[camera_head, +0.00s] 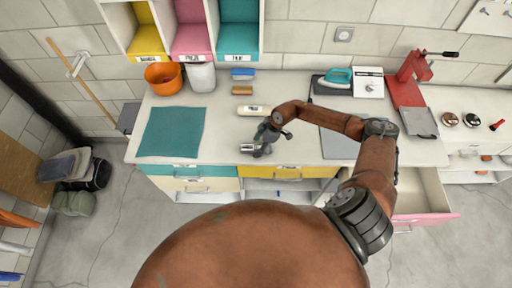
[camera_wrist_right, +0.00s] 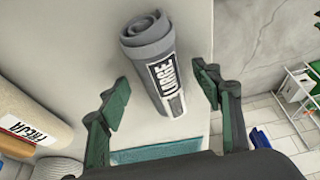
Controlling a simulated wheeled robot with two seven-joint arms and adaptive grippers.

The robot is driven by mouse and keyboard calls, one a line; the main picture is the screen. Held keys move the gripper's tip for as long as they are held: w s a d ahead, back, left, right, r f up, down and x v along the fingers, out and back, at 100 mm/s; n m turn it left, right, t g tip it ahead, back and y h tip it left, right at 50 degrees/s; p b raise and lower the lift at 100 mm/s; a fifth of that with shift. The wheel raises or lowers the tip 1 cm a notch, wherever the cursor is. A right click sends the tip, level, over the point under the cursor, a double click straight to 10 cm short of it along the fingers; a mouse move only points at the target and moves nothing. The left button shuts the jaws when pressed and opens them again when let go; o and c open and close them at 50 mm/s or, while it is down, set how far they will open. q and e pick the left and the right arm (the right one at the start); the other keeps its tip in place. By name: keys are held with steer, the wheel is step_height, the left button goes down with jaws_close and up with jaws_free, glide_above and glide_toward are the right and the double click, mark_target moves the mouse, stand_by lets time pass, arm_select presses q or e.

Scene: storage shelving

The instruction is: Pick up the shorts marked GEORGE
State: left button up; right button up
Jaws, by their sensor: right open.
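A grey rolled garment (camera_head: 248,150) lies on the white worktop near its front edge. In the right wrist view the grey roll (camera_wrist_right: 148,45) bears a black-and-white label that seems to end in "RGE"; I cannot read it fully. My right gripper (camera_head: 264,138) is over the roll in the head view. In the wrist view its green fingers (camera_wrist_right: 162,85) are open, one on each side of the roll, with visible gaps. My left gripper is not in view.
A cream roll (camera_head: 253,111) lies behind; its label seems to read FREJA in the wrist view (camera_wrist_right: 30,115). A teal mat (camera_head: 172,131), orange pot (camera_head: 163,78) and white container (camera_head: 201,77) are left. A pink-fronted drawer (camera_head: 424,218) stands open at right.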

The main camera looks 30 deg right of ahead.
steer(key=shift+c, duration=0.6)
steer(key=c, duration=1.2)
steer(key=shift+r, duration=0.15)
